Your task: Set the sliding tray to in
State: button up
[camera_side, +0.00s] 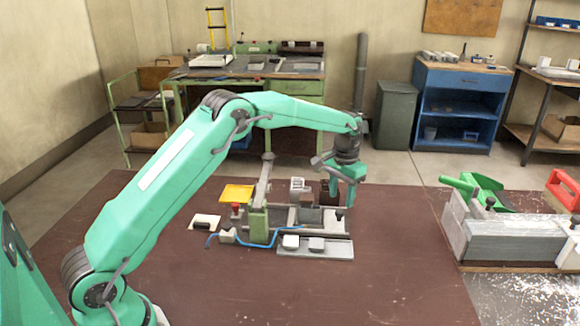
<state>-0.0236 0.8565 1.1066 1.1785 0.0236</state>
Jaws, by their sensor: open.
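A clamp fixture (258,222) with a green upright post stands on the brown bench. A flat grey plate (315,252) lies along its front and bears a white block (291,241) and a grey block (316,243). A small yellow tray (237,193) sits at the fixture's back left. I cannot tell for sure which of these is the sliding tray. My gripper (341,203) points down, open, at the right back end of the fixture. Whether its fingers touch anything there is unclear.
A red knob (236,209) and a blue hose (262,244) are at the fixture's left. A white card with a black item (205,222) lies further left. The bench front (370,295) is clear.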

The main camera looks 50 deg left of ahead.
aim_at(340, 211)
jog(key=shift+f, duration=2.4)
grip_shut()
